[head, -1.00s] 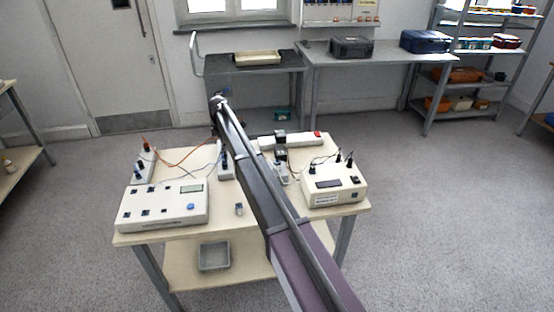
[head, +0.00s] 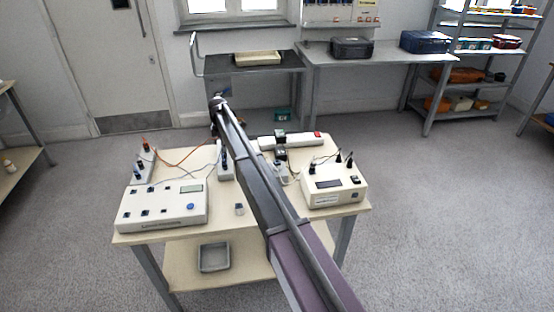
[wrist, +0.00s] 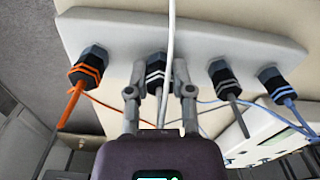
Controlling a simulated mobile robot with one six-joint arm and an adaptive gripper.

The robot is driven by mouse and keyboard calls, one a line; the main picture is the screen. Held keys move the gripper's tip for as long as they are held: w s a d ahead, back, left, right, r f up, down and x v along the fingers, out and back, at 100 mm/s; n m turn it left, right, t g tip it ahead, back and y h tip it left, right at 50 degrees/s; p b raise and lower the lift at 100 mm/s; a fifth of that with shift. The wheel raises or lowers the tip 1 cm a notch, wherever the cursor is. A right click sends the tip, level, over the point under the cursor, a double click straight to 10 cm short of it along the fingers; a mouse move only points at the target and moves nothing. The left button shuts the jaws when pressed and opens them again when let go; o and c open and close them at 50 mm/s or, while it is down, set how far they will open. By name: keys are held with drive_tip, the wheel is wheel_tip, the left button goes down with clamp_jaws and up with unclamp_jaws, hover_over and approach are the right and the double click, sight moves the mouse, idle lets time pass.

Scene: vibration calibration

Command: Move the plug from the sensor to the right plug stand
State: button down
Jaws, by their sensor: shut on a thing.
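In the wrist view my gripper (wrist: 158,92) has one finger on each side of a dark plug with white bands (wrist: 156,68) and is shut on it. The plug is at a pale strip-shaped stand (wrist: 225,45); I cannot tell whether it is fully seated. An orange-banded plug (wrist: 88,66) is to its left. A grey-cabled plug (wrist: 222,73) and a blue-banded plug (wrist: 273,82) are to its right. In the head view a left plug stand (head: 144,172) and a right plug stand (head: 226,170) stand on the table. I cannot identify the sensor.
A white box with a display (head: 163,208) is at the table's front left; a second box (head: 334,187) is at the right. A power strip (head: 300,140) lies behind. Loose cables cross the table. A white cable (wrist: 171,30) passes close above the held plug.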

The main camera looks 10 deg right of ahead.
drive_tip(key=shift+f, duration=0.15)
idle(0.5)
drive_tip(key=shift+c, duration=2.1)
unclamp_jaws()
drive_tip(key=shift+r+p, duration=2.4)
drive_tip(key=shift+r, duration=0.15)
drive_tip(key=shift+f, duration=0.2)
